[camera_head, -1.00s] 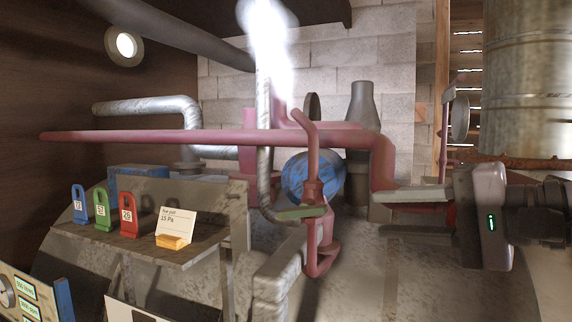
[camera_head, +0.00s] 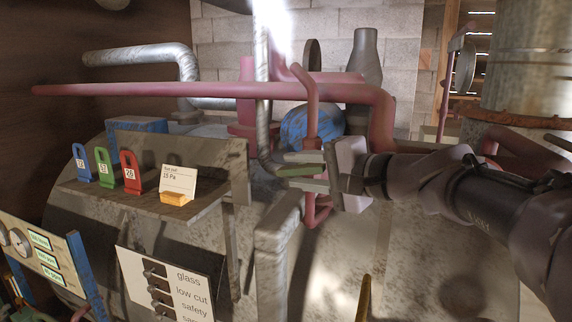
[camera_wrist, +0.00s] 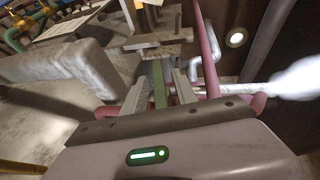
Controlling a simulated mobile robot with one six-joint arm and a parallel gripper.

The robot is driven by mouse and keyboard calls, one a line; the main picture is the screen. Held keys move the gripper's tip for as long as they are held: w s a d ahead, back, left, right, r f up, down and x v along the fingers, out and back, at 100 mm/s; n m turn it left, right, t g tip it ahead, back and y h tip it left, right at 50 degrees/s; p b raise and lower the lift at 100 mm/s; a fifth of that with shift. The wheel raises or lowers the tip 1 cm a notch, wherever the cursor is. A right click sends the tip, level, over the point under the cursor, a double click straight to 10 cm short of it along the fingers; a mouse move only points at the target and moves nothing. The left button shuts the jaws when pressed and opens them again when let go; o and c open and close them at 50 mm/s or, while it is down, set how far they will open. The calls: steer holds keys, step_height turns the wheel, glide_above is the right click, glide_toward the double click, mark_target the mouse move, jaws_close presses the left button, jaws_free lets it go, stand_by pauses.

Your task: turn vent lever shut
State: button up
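The vent lever is a flat green bar (camera_head: 297,170) at the lower end of a thin grey pipe (camera_head: 262,90). White steam (camera_head: 268,12) shows at the pipe's top. My gripper (camera_head: 306,170) reaches in from the right, its two fingers apart, with the lever between them. In the wrist view the green lever (camera_wrist: 159,85) runs lengthwise between the two fingers (camera_wrist: 160,92). A gap seems to show on either side of it. The lever's far end is partly hidden behind the fingers in the head view.
A long pink pipe (camera_head: 200,90) crosses above my gripper, and a red upright bent pipe (camera_head: 311,100) stands close behind it. A shelf (camera_head: 205,205) at left holds blue, green and red tags and a card (camera_head: 179,179). A thick grey pipe (camera_head: 278,225) lies below.

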jaws_close()
steer(key=f+b, duration=0.1)
steer(key=b, duration=0.3)
steer(key=shift+t+y+b, duration=0.3)
steer(key=shift+f+b, duration=0.15)
steer(key=shift+b, duration=1)
steer(key=t+y+b, duration=0.1)
steer(key=b, duration=0.2)
steer(key=shift+r+m, duration=0.2)
steer(key=shift+m, duration=0.2)
steer(key=shift+r+b, duration=0.35)
steer(key=shift+b, duration=0.05)
steer(key=shift+r, duration=0.1)
